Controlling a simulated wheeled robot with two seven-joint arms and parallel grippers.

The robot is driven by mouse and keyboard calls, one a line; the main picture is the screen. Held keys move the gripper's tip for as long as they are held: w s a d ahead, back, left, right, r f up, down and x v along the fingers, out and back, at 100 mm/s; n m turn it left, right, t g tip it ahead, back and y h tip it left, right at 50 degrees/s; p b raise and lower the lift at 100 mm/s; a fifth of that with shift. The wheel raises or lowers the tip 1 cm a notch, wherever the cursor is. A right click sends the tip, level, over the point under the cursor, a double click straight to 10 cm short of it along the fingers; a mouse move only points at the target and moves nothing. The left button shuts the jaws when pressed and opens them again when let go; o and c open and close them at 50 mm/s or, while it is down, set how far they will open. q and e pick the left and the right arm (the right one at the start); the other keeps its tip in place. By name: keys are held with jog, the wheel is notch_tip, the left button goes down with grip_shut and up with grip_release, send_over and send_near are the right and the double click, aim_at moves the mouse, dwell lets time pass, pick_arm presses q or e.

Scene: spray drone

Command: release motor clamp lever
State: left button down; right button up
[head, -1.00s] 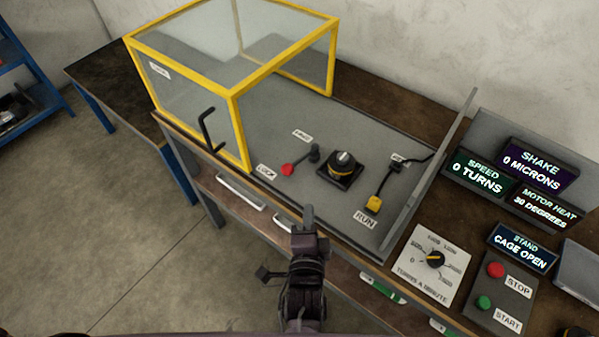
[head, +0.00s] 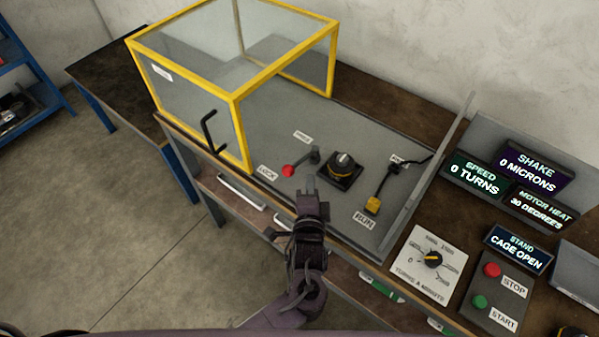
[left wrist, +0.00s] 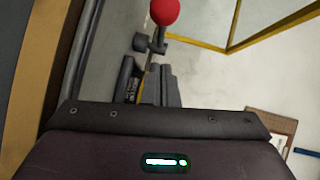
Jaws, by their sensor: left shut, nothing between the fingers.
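The clamp lever with a red knob (head: 288,171) lies on the grey stand between the LOCK label (head: 268,172) and the motor (head: 343,168). Its arm runs from the knob up and right to a dark pivot. My left gripper (head: 309,182) is shut and empty, just right of the red knob and in front of the motor. In the left wrist view the red knob (left wrist: 165,12) shows at the top, beyond the fingers (left wrist: 160,88); I see no clear contact. My right gripper is not in view.
The yellow-framed cage (head: 237,100) is slid to the left, with a black handle (head: 211,130). A yellow-ended lever (head: 373,203) sits by the RUN label. The speed dial (head: 432,259) and the red stop button (head: 492,270) are at right. The display reads "CAGE OPEN".

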aim_at(300, 163)
pick_arm(q)
jog(key=w+a, duration=0.1)
jog(key=w+a+p, duration=0.1)
jog(key=w, duration=0.1)
jog(key=shift+a+f, duration=0.1)
jog(key=shift+f, duration=0.2)
jog(key=shift+w+a+f, duration=0.15)
jog(key=shift+w+a, duration=0.05)
jog(key=shift+a, duration=0.1)
